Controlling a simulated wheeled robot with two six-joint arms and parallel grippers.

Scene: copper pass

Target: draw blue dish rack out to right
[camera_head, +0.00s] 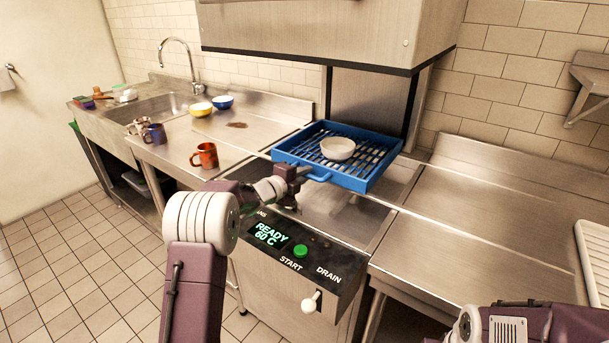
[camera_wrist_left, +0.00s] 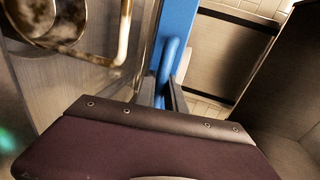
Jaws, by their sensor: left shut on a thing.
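The blue dish rack (camera_head: 376,181) sits level in the opening of the dishwasher, under the raised steel hood. A white bowl (camera_head: 338,148) stands in it. My left gripper (camera_head: 304,175) is at the rack's near side and is shut on its handle (camera_head: 320,178). In the left wrist view, the rack's blue side (camera_wrist_left: 178,30) and the blue handle bar (camera_wrist_left: 170,60) show at the dark fingers (camera_wrist_left: 168,92). My right arm shows only in part at the lower right, and its gripper is out of view.
The steel counter (camera_head: 470,215) to the right of the machine is bare, with a white ribbed tray (camera_head: 592,260) at its far right.

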